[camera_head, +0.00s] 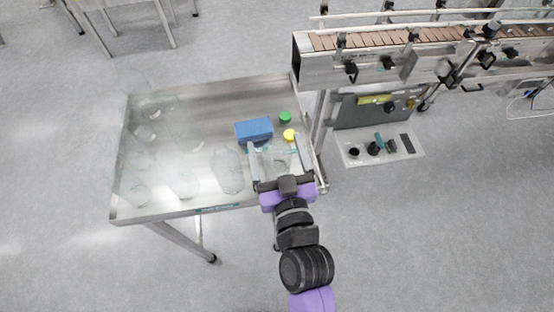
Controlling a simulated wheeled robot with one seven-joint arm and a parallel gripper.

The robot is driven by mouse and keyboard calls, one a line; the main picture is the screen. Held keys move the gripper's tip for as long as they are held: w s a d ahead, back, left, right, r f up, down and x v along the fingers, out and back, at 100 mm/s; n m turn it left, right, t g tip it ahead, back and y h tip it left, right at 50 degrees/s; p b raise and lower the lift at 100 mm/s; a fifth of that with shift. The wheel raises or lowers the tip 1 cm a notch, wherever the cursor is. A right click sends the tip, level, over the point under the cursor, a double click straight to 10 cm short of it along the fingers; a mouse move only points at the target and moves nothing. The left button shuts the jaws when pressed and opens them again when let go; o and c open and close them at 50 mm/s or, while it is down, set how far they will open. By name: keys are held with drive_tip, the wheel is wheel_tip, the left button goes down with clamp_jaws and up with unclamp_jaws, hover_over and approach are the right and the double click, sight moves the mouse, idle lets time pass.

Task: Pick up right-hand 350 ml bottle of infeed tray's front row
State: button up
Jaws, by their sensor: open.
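The infeed tray (215,94) is a shallow metal tray on legs, left of centre. Clear, see-through bottles stand on its left and middle; their outlines are faint. Along the near edge I make out one bottle at the left (138,190), one in the middle (183,185) and one further right (229,175). My gripper (275,146) is open over the tray's right part, its fingers pointing to the back. A faint clear shape (277,162) shows between the fingers; I cannot tell whether it is a bottle or whether the fingers touch it.
A blue block (254,129), a green cap (285,117) and a yellow cap (289,134) lie just beyond my fingers. A conveyor (400,68) stands at the back right. A mat (412,152) with several dark parts lies right of the tray. Floor in front is clear.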

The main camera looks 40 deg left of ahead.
drive_tip(key=shift+x, duration=1.05)
drive_tip(key=shift+d, duration=0.1)
drive_tip(key=c, duration=1.4)
drive_tip(key=shift+c, duration=0.2)
